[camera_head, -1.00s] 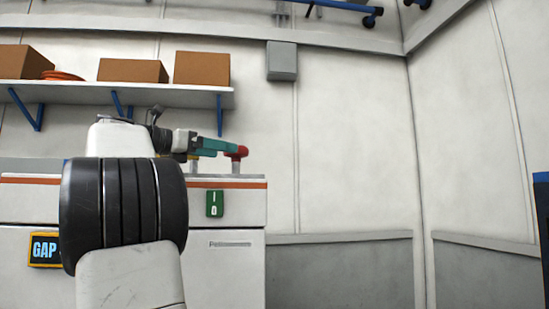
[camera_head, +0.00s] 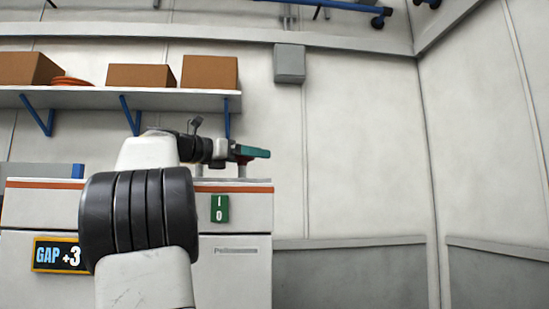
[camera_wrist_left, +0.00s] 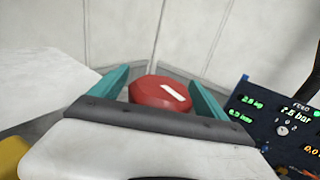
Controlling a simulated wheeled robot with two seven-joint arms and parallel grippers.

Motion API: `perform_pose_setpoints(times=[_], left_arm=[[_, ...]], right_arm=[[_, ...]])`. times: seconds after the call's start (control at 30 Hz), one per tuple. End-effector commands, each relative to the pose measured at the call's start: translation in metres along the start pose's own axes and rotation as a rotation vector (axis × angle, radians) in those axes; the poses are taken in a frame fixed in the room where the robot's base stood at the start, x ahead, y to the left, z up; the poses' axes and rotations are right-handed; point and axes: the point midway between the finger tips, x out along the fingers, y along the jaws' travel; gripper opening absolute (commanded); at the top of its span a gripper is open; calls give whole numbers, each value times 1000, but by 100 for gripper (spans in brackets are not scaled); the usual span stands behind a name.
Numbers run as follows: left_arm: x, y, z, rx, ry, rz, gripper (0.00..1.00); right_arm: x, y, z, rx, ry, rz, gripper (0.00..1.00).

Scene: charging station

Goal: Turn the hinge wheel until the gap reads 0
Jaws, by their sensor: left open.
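The gap display (camera_head: 60,256) on the white cabinet front reads "GAP +3". In the left wrist view, a red round wheel (camera_wrist_left: 158,92) with a white mark on its top sits between the two teal fingers of my left gripper (camera_wrist_left: 160,95). The fingers stand apart on either side of it; I cannot tell whether they touch it. In the head view, my left gripper (camera_head: 252,151) is above the right end of the cabinet top, and only a sliver of red shows below it. My right gripper is not in view.
A white cabinet (camera_head: 236,262) with an orange stripe carries a green I/0 switch (camera_head: 219,208). A shelf (camera_head: 100,92) with cardboard boxes hangs above. A dark gauge panel (camera_wrist_left: 275,120) is close to the right of the wheel in the wrist view. Open space lies right of the cabinet.

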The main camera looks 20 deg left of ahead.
Motion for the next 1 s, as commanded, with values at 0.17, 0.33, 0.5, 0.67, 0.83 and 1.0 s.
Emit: perform_pose_setpoints(times=[0.17,0.33,0.5,0.67,0.83,1.0], left_arm=[[1,0,0,0,0,-1,86],[1,0,0,0,0,-1,66],[1,0,0,0,0,0,33],[1,0,0,0,0,2,23],[1,0,0,0,0,32,23],[1,0,1,0,0,111,23]], right_arm=[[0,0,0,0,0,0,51],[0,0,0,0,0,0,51],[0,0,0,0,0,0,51],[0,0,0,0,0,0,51],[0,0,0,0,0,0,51],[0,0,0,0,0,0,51]])
